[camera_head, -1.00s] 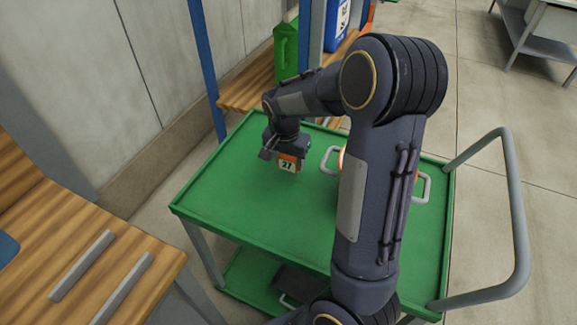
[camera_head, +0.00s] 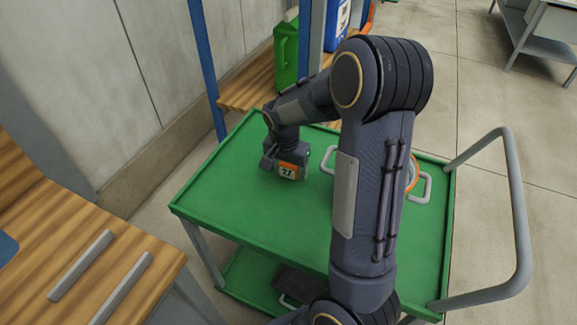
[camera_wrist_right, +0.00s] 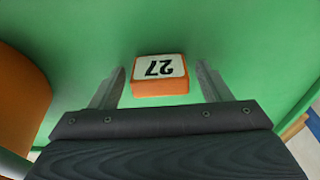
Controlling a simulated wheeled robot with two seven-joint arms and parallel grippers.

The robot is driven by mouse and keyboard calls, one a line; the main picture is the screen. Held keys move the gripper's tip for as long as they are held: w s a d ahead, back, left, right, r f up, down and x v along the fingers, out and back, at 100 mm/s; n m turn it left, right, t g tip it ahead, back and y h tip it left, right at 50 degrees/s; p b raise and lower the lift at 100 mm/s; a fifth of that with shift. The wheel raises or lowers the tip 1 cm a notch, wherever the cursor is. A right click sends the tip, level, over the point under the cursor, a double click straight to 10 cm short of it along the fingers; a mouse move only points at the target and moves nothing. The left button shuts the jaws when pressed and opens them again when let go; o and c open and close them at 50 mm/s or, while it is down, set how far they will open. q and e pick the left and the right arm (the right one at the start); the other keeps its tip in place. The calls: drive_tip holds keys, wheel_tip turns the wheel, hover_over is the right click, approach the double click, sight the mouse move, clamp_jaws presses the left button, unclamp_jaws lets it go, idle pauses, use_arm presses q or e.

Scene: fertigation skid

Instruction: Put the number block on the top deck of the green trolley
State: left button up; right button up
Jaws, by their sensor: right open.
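The number block (camera_head: 287,171), orange with a white face reading 27, is at the far left part of the green trolley's top deck (camera_head: 235,205) and appears to rest on it. My right gripper (camera_head: 284,162) is right at the block, reaching down from above. In the right wrist view the block (camera_wrist_right: 159,75) stands between the two open fingers (camera_wrist_right: 160,77), with a visible gap on each side. My left gripper is not in view.
An orange item with pale handles (camera_head: 425,187) is on the deck's right, mostly hidden by my right arm. A grey push handle (camera_head: 515,210) rises at the trolley's right. A green canister (camera_head: 286,52) stands on the wooden shelf behind. The deck's front left is clear.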

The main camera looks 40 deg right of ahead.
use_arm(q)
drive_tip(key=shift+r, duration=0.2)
use_arm(e)
drive_tip(key=shift+r, duration=0.45)
use_arm(q)
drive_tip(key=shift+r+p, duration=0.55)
drive_tip(key=shift+p, duration=0.2)
use_arm(e)
wheel_tip(320, 180, up, 12)
drive_tip(key=s+a+f, duration=0.1)
drive_tip(key=a, duration=0.1)
drive_tip(key=s+a+r+n+t+y, duration=0.1)
drive_tip(key=s+a+n+t+y, duration=0.1)
drive_tip(key=s+a+n, duration=0.3)
drive_tip(key=s+a+n+t+y, duration=0.2)
drive_tip(key=s+a+n, duration=0.4)
drive_tip(key=s, duration=0.8)
drive_tip(key=a+y, duration=0.1)
drive_tip(key=a, duration=0.2)
drive_tip(key=shift+a+r+t, duration=0.25)
drive_tip(key=shift+r+t, duration=0.1)
drive_tip(key=shift+t, duration=0.05)
drive_tip(key=shift+s, duration=0.1)
use_arm(q)
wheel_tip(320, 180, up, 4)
drive_tip(key=p, duration=0.4)
use_arm(e)
wheel_tip(320, 180, up, 4)
drive_tip(key=shift+r, duration=0.1)
